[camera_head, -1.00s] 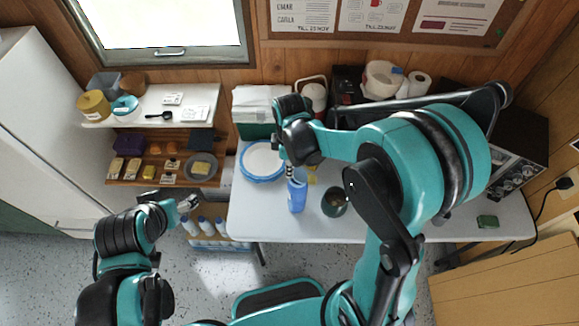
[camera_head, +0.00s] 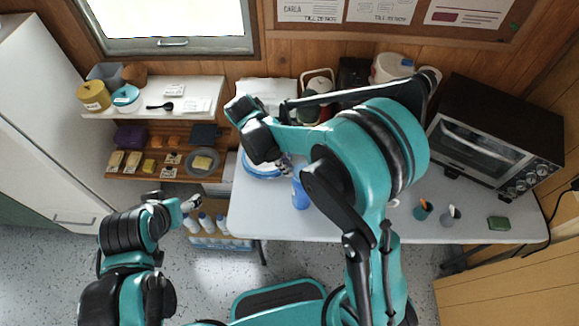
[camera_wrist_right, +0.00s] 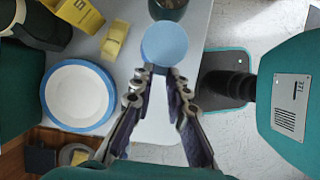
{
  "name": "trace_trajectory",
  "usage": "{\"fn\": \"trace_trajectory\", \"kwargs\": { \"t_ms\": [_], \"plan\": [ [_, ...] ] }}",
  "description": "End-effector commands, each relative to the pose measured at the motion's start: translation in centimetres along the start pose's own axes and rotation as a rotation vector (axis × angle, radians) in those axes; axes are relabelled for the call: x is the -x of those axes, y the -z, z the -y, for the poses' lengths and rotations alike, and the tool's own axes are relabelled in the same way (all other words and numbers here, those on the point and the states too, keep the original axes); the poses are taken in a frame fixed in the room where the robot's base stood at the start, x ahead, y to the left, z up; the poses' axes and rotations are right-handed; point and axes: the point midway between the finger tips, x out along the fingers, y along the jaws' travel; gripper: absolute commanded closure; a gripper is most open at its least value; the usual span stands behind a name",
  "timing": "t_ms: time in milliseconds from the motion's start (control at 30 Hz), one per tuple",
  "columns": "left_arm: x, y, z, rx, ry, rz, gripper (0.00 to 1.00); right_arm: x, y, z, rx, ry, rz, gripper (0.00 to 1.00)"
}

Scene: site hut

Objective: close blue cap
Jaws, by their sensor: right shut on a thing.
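The blue bottle (camera_head: 300,193) stands upright on the white table, partly hidden by my right arm. In the right wrist view its round blue cap (camera_wrist_right: 165,43) shows from above as a plain disc. My right gripper (camera_head: 288,166) is at the top left of the bottle. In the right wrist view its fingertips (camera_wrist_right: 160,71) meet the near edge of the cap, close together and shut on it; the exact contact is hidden. My left gripper (camera_head: 190,203) is off the table at the left, small, and its opening is unclear.
A blue-rimmed plate (camera_wrist_right: 80,97) lies beside the bottle. A dark cup (camera_wrist_right: 168,8) stands just beyond the cap, with yellow items (camera_wrist_right: 115,40) near it. A toaster oven (camera_head: 497,135) stands at the right.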

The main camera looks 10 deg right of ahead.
Motion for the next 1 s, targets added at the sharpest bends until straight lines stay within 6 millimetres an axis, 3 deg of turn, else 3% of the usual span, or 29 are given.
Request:
{"fn": "trace_trajectory", "kwargs": {
  "t_ms": [267, 800, 833, 867, 900, 1000],
  "plan": [
    [-1.37, -0.97, 0.00, 0.000, 0.000, 0.000, 0.26, -0.81, 0.82, -0.01, 0.001, -0.001, 0.110, 1.00],
    [-1.52, -1.08, 0.00, 0.000, 0.000, 0.000, 0.26, -0.83, 0.80, 0.00, 0.000, 0.000, 0.140, 1.00],
    [-1.52, -1.08, 0.00, 0.000, 0.000, 0.000, 0.26, -0.83, 0.80, 0.01, 0.000, 0.000, 0.140, 0.78],
    [-1.52, -1.08, 0.00, 0.000, 0.000, 0.000, 0.26, -0.83, 0.79, 0.00, 0.000, 0.000, 0.140, 0.70],
    [-1.53, -1.08, 0.00, 0.000, 0.000, 0.000, 0.26, -0.83, 0.79, 0.00, 0.000, 0.000, 0.140, 0.64],
    [-1.53, -1.08, 0.00, 0.000, 0.000, 0.000, 0.26, -0.83, 0.79, 0.00, 0.000, 0.000, 0.140, 0.64]
  ]
}}
